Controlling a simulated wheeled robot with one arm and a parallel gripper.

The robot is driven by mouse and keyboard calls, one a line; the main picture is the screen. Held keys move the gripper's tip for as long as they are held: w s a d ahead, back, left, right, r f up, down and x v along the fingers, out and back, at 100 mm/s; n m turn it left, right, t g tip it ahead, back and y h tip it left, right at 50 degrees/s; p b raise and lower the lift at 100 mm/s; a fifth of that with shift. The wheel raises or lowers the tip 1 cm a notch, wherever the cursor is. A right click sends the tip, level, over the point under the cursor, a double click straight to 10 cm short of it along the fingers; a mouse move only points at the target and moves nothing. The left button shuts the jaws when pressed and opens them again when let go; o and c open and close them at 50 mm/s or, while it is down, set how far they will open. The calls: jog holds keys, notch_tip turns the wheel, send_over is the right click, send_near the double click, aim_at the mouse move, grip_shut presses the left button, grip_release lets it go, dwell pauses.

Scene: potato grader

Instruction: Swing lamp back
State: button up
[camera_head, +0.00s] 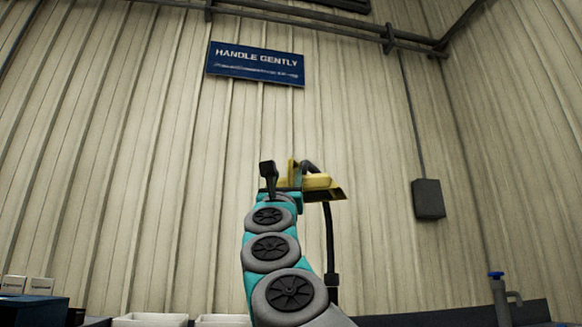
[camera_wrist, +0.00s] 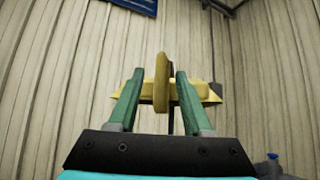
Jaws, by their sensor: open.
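The lamp has a yellow head (camera_head: 318,182) on a dark upright post (camera_head: 330,240), standing in front of the ribbed wall in the head view. In the wrist view its yellow head (camera_wrist: 203,91) spreads out behind a raised yellow grip (camera_wrist: 161,85). My gripper (camera_wrist: 160,74) is open, with one green finger on each side of that grip. Small gaps show between the grip and both fingers. In the head view my arm reaches up to the lamp and hides part of it, and the fingers cannot be made out clearly there.
A blue "HANDLE GENTLY" sign (camera_head: 255,64) hangs on the wall above. A grey box (camera_head: 428,199) is fixed on the right wall. Pale bins (camera_head: 150,320) and a dark blue box (camera_head: 32,310) stand low at left. A pipe with a blue valve (camera_head: 501,298) stands at right.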

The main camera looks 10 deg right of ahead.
aim_at(288, 167)
jog(key=p+x, duration=0.4)
jog(key=x, duration=0.1)
jog(key=shift+w+r, duration=0.15)
jog(key=shift+r, duration=0.3)
jog(key=shift+w+d+r+p, duration=0.2)
jog(key=shift+w+p, duration=0.15)
jog(key=c, duration=0.7)
grip_shut()
jog(key=shift+a, duration=0.15)
